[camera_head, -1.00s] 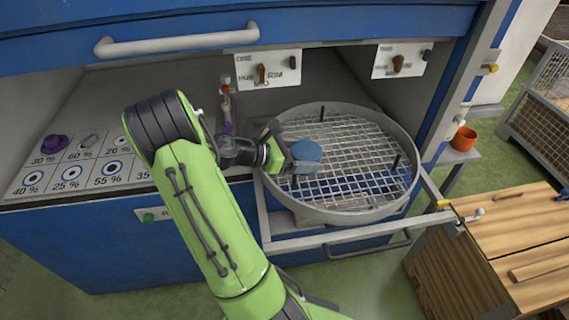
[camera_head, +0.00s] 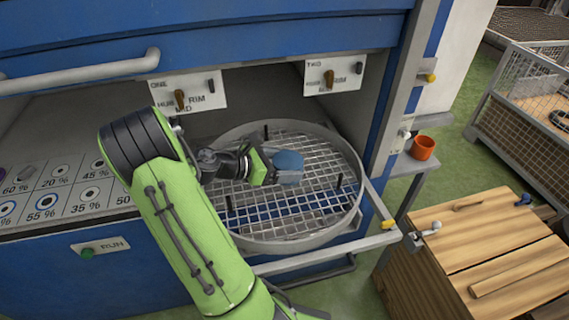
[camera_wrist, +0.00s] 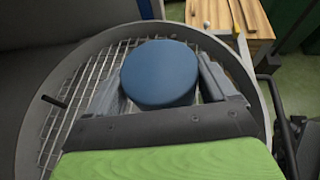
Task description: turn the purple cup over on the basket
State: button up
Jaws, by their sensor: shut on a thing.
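The basket (camera_head: 352,208) is a round grey rim with a wire-mesh floor and a few dark upright pegs, standing out from the blue machine. My gripper (camera_head: 283,174) is over the mesh, behind its middle. It is shut on a round blue thing (camera_head: 289,159) with a flat top. In the wrist view my gripper (camera_wrist: 160,98) has a finger on each side of the blue thing (camera_wrist: 158,74). I cannot tell whether it touches the mesh. A purple thing (camera_head: 2,173) is cut off at the far left edge; I cannot tell if it is a cup.
A panel (camera_head: 75,190) with percent-marked circles lies at the left. Knob plates (camera_head: 188,92) hang above the basket. An orange pot (camera_head: 422,148) stands on a ledge at the right. A wooden crate (camera_head: 480,245) stands at the front right.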

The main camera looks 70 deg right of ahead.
notch_tip(320, 180, down, 10)
jog(key=b, duration=0.9)
jog(key=shift+r, duration=0.25)
jog(key=shift+f, duration=0.55)
jog(key=shift+f, duration=0.4)
jog(key=o, duration=1)
jog(key=shift+o, duration=0.2)
jog(key=p+v, duration=0.5)
jog(key=v, duration=1)
jog(key=shift+w+a, duration=0.25)
jog(key=shift+w, duration=0.05)
jog(key=shift+r, duration=0.1)
